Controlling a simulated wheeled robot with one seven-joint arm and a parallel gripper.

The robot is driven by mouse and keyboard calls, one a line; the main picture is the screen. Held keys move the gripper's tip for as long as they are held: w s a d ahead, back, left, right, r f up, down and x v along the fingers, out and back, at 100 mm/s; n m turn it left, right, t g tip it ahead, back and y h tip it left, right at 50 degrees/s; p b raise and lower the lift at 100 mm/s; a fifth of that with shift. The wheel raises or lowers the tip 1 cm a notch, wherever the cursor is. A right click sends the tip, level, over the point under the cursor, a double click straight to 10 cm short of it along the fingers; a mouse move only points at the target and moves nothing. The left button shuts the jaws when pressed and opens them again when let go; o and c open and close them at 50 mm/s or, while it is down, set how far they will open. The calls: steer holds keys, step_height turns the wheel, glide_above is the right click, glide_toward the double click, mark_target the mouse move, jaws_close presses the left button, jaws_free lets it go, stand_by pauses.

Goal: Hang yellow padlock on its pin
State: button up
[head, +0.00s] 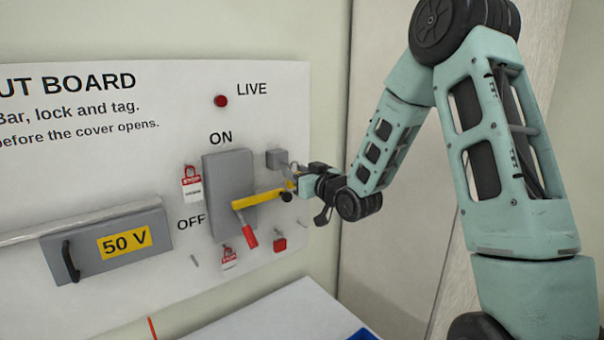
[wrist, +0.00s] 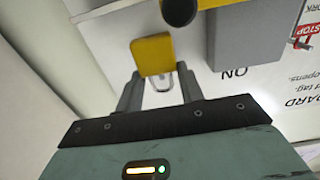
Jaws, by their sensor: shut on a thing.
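The yellow padlock (wrist: 153,55) shows in the wrist view as a yellow block with a thin metal shackle (wrist: 163,83) on its near side. My gripper (wrist: 158,75) is shut on it, a finger on either side. In the head view my gripper (head: 299,186) is close to the board, at the right end of the yellow bar (head: 265,196). The padlock there is small and hard to tell from the bar. A small pin (head: 195,261) stands out at the lower left; another small pin (head: 303,223) is at the lower right. Which is the padlock's pin I cannot tell.
A small grey block (head: 277,158) is just above my gripper. Red-and-white tags (head: 191,184) and a red padlock (head: 280,244) hang nearby. The 50 V cover (head: 80,262) is at left.

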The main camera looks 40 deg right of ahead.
steer(key=shift+w, duration=0.8)
steer(key=shift+w+f, duration=0.2)
steer(key=shift+w, duration=0.2)
steer(key=shift+w+b, duration=0.3)
steer(key=shift+b, duration=0.3)
steer(key=o, duration=1.1)
